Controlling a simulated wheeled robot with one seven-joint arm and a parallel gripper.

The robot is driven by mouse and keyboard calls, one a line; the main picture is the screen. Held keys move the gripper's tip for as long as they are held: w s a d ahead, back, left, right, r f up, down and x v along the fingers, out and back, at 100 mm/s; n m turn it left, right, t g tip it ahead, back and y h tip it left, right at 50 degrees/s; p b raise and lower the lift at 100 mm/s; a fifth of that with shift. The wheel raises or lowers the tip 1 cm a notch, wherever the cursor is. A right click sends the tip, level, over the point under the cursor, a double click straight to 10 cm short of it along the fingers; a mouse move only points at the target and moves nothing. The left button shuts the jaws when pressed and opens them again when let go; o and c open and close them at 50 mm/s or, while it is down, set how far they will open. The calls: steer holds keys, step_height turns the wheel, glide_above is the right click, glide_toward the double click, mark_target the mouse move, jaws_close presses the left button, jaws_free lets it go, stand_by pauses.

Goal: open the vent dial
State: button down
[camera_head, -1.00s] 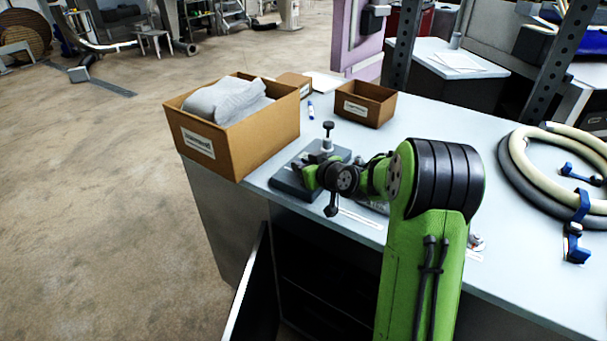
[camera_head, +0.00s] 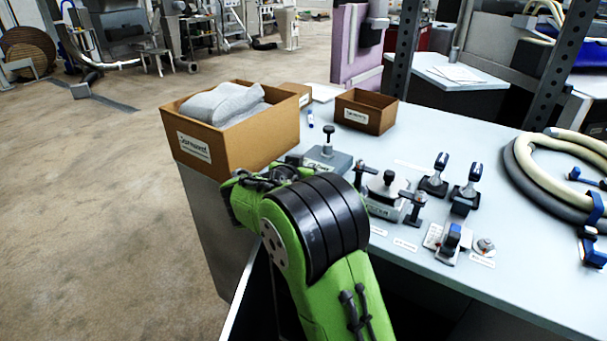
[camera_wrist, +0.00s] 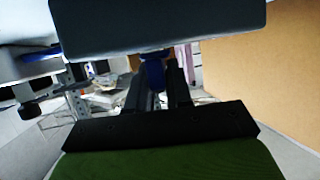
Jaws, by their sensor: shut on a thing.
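I cannot tell for sure which fixture is the vent dial, as the labels are too small to read. A small round metal dial (camera_head: 484,246) sits at the bench's front right, beside a blue-topped switch (camera_head: 452,240). My gripper (camera_wrist: 157,82) shows in the wrist view as two dark fingers with a small blue part (camera_wrist: 153,70) between them. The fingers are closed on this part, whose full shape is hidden. In the head view my green arm hides the gripper, low at the bench's left front edge, away from the round dial.
A cardboard box with grey cloth (camera_head: 232,125) stands at the bench's left; its wall (camera_wrist: 255,75) is close in the wrist view. A black-knobbed grey block (camera_head: 328,157), several levers (camera_head: 437,178) and coiled hoses (camera_head: 515,170) stand on the bench. A small open box (camera_head: 366,111) is behind.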

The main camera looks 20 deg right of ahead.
steer(key=shift+a+m+g+h+p, duration=0.1)
steer(key=shift+m+g+h+p, duration=0.35)
steer(key=shift+m+g+h, duration=0.6)
steer(key=shift+f+m+g, duration=0.1)
steer(key=shift+m+g, duration=0.25)
steer(key=c, duration=1.1)
jaws_free()
steer(key=p+v, duration=0.3)
steer(key=v, duration=1.2)
steer(key=shift+s+a, duration=0.25)
